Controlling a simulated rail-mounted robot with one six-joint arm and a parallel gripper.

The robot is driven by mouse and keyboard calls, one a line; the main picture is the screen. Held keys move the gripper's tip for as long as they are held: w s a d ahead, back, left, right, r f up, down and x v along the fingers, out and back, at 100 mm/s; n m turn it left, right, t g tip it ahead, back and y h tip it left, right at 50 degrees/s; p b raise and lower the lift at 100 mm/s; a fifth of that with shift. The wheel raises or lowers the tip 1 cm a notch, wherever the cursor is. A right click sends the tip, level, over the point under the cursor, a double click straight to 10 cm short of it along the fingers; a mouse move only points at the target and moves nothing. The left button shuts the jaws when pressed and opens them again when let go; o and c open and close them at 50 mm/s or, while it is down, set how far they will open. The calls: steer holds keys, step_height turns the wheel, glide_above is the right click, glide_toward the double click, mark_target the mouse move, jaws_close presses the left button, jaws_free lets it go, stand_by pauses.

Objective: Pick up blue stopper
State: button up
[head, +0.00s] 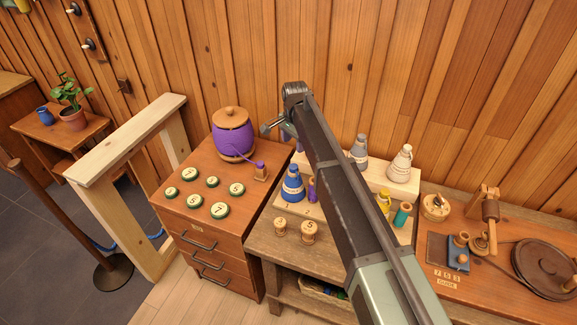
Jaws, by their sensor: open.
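The blue stopper (292,186) appears to be the blue, bell-shaped piece with a pale band. It stands upright on the front step of a pale wooden stepped rack (315,208), left of my arm. My gripper (268,128) is small in the head view, at the far end of my arm. It is above and behind the blue stopper, near the purple jar, with nothing seen between its jaws. My arm hides the middle of the rack.
A purple lidded jar (232,135) and several green-rimmed numbered discs stand on the drawer cabinet (195,222) at left. Grey (359,150), white (400,165) and yellow (384,202) pieces stand on the rack right of my arm. Two wooden spools (309,231) stand in front.

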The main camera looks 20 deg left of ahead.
steer(key=b, duration=0.6)
glide_above(294, 165)
steer(key=f, duration=0.6)
steer(key=shift+s+a+f, duration=0.1)
steer(key=shift+a+f, duration=0.05)
steer(key=shift+a, duration=0.05)
steer(key=f+b, duration=0.5)
steer(key=shift+d+f, duration=0.1)
steer(key=shift+d, duration=0.1)
steer(key=shift+r, duration=0.2)
steer(key=c, duration=1)
steer(key=shift+r, duration=0.1)
